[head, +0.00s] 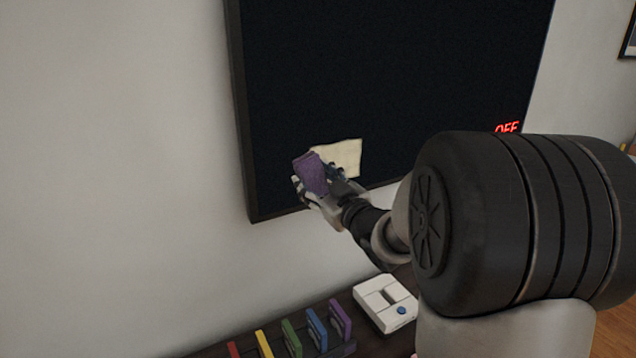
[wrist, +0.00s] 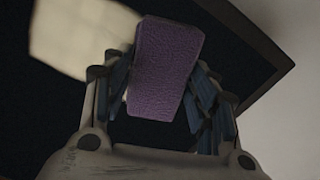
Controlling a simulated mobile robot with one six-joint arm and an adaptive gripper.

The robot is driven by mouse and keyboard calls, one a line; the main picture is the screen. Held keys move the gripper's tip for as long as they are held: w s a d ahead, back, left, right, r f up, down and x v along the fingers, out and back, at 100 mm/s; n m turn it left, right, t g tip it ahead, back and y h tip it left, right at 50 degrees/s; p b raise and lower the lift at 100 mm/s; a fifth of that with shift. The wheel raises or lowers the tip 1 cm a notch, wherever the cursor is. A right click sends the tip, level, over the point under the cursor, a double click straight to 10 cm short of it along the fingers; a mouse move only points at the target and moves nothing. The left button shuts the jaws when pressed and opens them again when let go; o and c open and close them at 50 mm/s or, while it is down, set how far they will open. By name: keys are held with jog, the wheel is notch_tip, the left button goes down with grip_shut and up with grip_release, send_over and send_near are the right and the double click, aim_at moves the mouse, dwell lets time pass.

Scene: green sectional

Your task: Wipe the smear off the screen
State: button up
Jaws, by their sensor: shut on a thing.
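The dark screen (head: 390,80) hangs on the wall, with red "OFF" lettering at its lower right. A pale cream smear (head: 347,156) is on its lower left part; it also shows in the wrist view (wrist: 75,35). My gripper (head: 322,182) is at the screen's lower left, just below and left of the smear. It is shut on a purple cloth-like pad (wrist: 165,70), which stands out between the fingers toward the screen. The pad overlaps the smear's left edge in the head view (head: 311,173). I cannot tell whether the pad touches the screen.
Below the screen, a dark shelf (head: 215,350) holds a row of colored upright items, including a green one (head: 291,338) and a purple one (head: 340,318). A white device with a blue button (head: 385,302) stands beside them. The wall left of the screen is bare.

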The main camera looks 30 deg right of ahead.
aim_at(315, 168)
jog(key=shift+w+d, duration=0.1)
jog(key=shift+d, duration=0.05)
jog(key=shift+w+d+r+p, duration=0.1)
jog(key=shift+d+p, duration=0.3)
jog(key=shift+d, duration=1.5)
jog(key=shift+w+d+p, duration=0.1)
jog(key=shift+d+p, duration=0.25)
jog(key=shift+d, duration=1.55)
jog(key=shift+d+p, duration=0.95)
jog(key=shift+d, duration=2.35)
jog(key=shift+s+a+b, duration=0.15)
jog(key=shift+a+b, duration=2.75)
jog(key=shift+a, duration=4.4)
jog(key=shift+s+r+p, duration=0.1)
jog(key=shift+r+p, duration=1.05)
jog(key=shift+r, duration=0.25)
jog(key=shift+w+d+f+p, duration=0.15)
jog(key=shift+d+p, duration=1)
jog(key=shift+d, duration=2.5)
jog(key=shift+w+d+r+p, duration=0.15)
jog(key=shift+d+p, duration=1)
jog(key=shift+d, duration=2.5)
